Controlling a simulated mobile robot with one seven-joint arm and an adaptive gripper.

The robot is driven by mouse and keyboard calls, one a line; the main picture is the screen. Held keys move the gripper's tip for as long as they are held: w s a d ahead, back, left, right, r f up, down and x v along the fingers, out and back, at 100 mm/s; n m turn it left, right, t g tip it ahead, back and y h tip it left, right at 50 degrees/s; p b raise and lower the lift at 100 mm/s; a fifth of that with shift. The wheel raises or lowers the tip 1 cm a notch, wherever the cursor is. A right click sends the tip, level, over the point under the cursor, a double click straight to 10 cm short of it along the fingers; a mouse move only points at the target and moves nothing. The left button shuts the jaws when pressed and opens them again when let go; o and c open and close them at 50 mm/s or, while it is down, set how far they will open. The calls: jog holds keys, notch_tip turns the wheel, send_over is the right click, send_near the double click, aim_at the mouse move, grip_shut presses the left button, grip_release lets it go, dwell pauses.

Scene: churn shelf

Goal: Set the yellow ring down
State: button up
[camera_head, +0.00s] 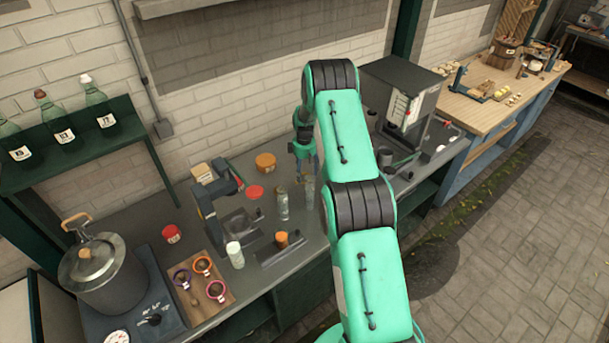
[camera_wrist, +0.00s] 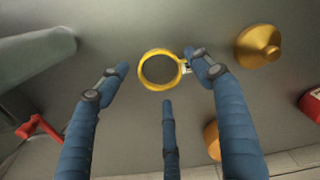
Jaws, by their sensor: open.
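The yellow ring (camera_wrist: 142,72) lies on the grey surface in the wrist view, with a small tab on its right side. My gripper (camera_wrist: 160,74) has its blue fingers spread around it. One finger is left of the ring and apart from it. Another overlaps the tab on the right, and I cannot tell whether they touch. A third finger is below the ring. In the head view my gripper (camera_head: 306,165) is low over the counter, partly behind my arm. I cannot make out the ring there.
In the wrist view a brass knob-shaped piece (camera_wrist: 258,48) is right of the ring, and a red object (camera_wrist: 38,130) is at left. In the head view, clear bottles (camera_head: 283,206), an orange-lidded jar (camera_head: 266,161) and a grey machine (camera_head: 405,95) stand around the gripper.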

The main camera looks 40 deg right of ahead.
notch_tip(320, 180, up, 11)
jog(key=shift+f+b, duration=0.2)
jog(key=shift+b, duration=0.2)
dwell(0.5)
